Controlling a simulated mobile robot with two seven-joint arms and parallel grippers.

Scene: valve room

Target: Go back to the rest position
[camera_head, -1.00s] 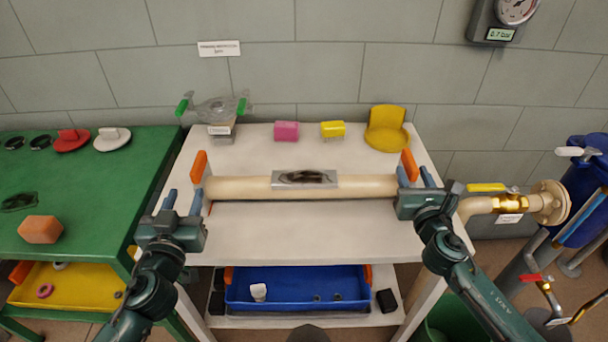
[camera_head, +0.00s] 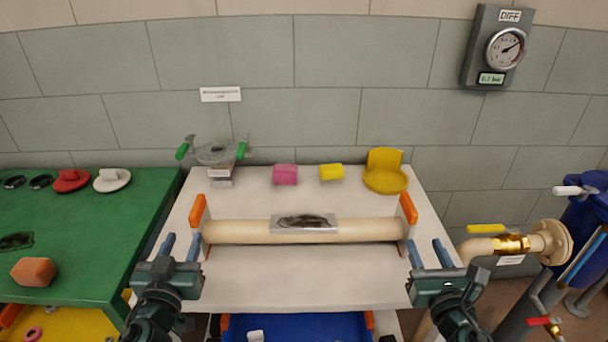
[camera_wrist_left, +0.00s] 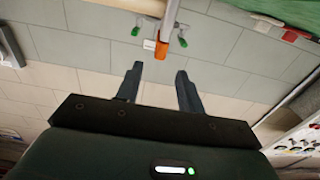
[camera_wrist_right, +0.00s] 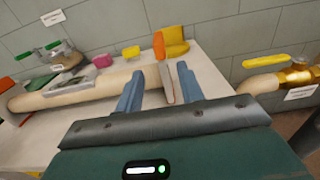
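My left gripper (camera_head: 181,247) is open and empty in the head view, in front of the left end of the beige pipe. Its two separated fingers also show in the left wrist view (camera_wrist_left: 159,88). My right gripper (camera_head: 430,254) is open and empty in front of the pipe's right end. Its parted fingers show in the right wrist view (camera_wrist_right: 158,88), with the pipe end beyond them. The beige pipe (camera_head: 255,231) lies across the white table (camera_head: 290,276) between two orange uprights, with a grey plate (camera_head: 304,224) on its middle.
A pink block (camera_head: 285,174), a yellow block (camera_head: 331,172), a yellow seat-shaped part (camera_head: 385,172) and a green-handled clamp (camera_head: 214,153) stand at the table's back. A green table (camera_head: 100,230) is at left. A yellow-handled valve pipe (camera_head: 512,243) is at right.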

